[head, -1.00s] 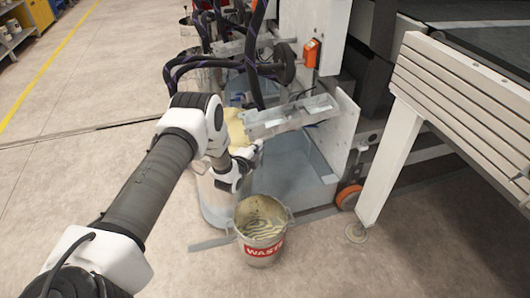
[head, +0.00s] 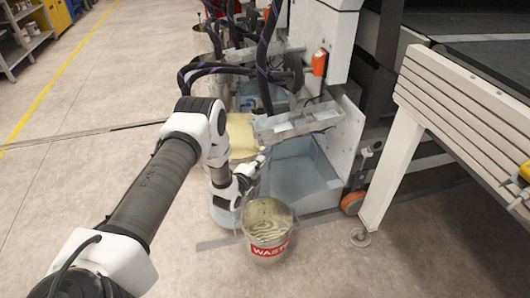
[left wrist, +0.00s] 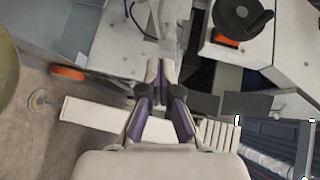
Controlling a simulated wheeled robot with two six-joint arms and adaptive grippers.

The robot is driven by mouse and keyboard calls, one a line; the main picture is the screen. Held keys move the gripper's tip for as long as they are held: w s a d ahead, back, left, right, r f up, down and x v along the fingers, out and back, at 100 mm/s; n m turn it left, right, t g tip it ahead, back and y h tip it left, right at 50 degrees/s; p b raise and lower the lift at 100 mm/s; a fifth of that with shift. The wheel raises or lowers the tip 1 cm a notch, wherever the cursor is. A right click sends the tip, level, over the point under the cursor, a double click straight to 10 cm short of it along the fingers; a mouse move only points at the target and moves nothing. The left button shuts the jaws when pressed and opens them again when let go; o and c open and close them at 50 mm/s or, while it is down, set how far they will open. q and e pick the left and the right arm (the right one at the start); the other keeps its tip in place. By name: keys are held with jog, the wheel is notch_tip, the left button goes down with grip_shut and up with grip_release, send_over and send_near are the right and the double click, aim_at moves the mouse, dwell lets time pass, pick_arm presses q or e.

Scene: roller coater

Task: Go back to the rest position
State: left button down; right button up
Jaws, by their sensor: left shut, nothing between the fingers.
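My left arm reaches in from the left in the head view. Its gripper (head: 262,161) is small there, above the grey-blue tray and behind the waste bucket, touching neither as far as I can tell. In the left wrist view the gripper (left wrist: 159,68) has its fingers together with nothing between them. My right gripper is not seen.
A metal bucket marked WASTE (head: 268,230) stands on the floor before the grey-blue tray (head: 300,178). The roller coater's white panel (head: 342,135), hoses (head: 268,55) and a slatted conveyor (head: 455,105) crowd the right. Open floor (head: 80,170) lies left.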

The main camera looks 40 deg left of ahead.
pick_arm(q)
jog(key=s+d+f+n+g+h, duration=0.1)
jog(key=s+d+f+g+h, duration=0.15)
jog(key=s+d, duration=0.6)
jog(key=s+d+f+n+g+h, duration=0.1)
jog(key=s+d+f+g, duration=0.25)
jog(key=s+d, duration=0.55)
jog(key=s+d+f+n+g+y, duration=0.15)
jog(key=s+n+g, duration=0.95)
jog(key=s, duration=1.2)
notch_tip(320, 180, up, 21)
jog(key=d+n+p, duration=0.1)
jog(key=n+p, duration=0.1)
jog(key=p, duration=1.9)
jog(key=shift+w+t+p, duration=0.25)
jog(key=shift+t+p, duration=0.15)
